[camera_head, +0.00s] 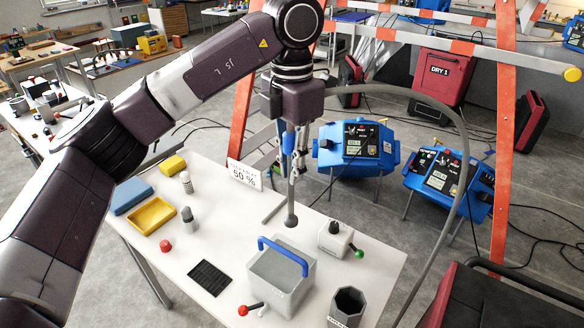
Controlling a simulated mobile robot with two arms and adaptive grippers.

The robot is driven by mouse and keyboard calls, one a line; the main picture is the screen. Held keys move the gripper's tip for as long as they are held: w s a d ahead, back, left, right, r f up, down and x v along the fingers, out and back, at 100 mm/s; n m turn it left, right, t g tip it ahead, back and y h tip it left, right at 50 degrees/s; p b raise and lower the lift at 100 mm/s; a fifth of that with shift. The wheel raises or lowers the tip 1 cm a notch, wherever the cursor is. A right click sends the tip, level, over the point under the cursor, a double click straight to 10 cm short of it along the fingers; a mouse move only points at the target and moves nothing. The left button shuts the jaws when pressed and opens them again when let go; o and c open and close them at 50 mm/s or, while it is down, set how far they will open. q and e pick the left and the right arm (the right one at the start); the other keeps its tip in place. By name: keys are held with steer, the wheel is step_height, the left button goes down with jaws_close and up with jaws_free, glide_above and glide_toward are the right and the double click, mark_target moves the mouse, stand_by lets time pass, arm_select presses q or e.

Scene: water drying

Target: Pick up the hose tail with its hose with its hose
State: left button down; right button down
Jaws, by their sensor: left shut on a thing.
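My left gripper (291,165) points down above the back part of the white table, shut on the grey hose tail. The hose tail (291,207) hangs upright from the fingers and ends in a rounded tip above or at the table top; I cannot tell whether it touches. The grey hose (440,108) arches from beside the gripper to the right and then down past the table's right side. Where the hose joins the tail is hidden by the wrist. My right gripper is out of view.
Blue machines (356,150) and an orange frame (503,140) stand behind.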

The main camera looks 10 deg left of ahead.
mark_target(292, 132)
arm_select(q)
step_height(292, 132, up, 7)
steer(key=p, duration=0.4)
steer(key=shift+f+p, duration=0.2)
steer(key=shift+p, duration=0.15)
steer(key=shift+f, duration=0.1)
